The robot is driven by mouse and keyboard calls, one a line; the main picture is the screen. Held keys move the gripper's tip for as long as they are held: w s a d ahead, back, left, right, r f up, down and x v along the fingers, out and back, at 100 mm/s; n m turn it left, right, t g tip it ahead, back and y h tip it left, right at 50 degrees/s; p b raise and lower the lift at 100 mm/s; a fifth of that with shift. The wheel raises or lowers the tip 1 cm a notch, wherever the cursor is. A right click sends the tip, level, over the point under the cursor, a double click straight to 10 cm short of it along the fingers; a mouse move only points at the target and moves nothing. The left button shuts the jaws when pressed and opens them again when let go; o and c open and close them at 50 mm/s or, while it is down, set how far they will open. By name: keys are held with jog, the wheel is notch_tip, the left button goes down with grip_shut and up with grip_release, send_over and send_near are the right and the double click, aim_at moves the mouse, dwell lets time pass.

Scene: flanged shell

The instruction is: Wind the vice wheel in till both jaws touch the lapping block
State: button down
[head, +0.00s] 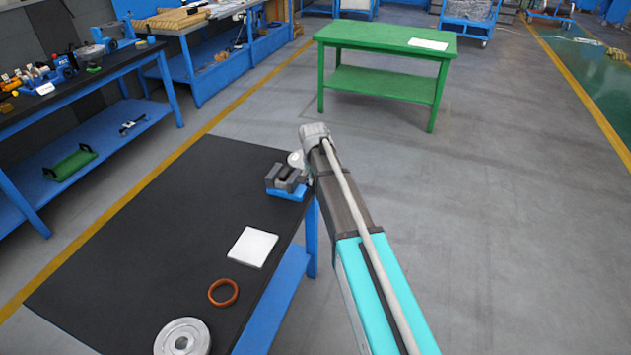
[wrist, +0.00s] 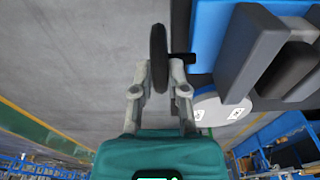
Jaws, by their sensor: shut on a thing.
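The vice (head: 287,181) stands at the far right corner of the black-topped table, with a blue base and dark grey jaws. In the wrist view its blue base (wrist: 210,30) and a grey jaw (wrist: 250,52) fill the upper right. The vice wheel (wrist: 158,45) is a dark disc seen edge-on, with a short dark shaft toward the vice. My gripper (wrist: 161,70) is shut on the wheel's rim, one finger on each side. I cannot clearly pick out the lapping block or see whether both jaws touch it. In the head view my arm hides the wheel and fingers.
A pale round thing with small labels (wrist: 218,108) is close beside the jaws. On the table (head: 150,215) lie a white square plate (head: 252,247), an orange ring (head: 223,292) and a flanged metal disc (head: 182,338). A green table (head: 385,38) stands beyond open floor.

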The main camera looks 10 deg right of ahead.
jog(key=shift+s+a+f+t+h+b, duration=0.2)
jog(key=shift+s+t+h+b, duration=0.3)
jog(key=shift+t, duration=0.5)
jog(key=shift+w+t+h, duration=0.1)
jog(key=shift+t+h, duration=0.2)
jog(key=shift+t, duration=0.2)
jog(key=c, duration=0.6)
grip_release()
jog(key=shift+c, duration=0.2)
jog(key=shift+w+r, duration=0.15)
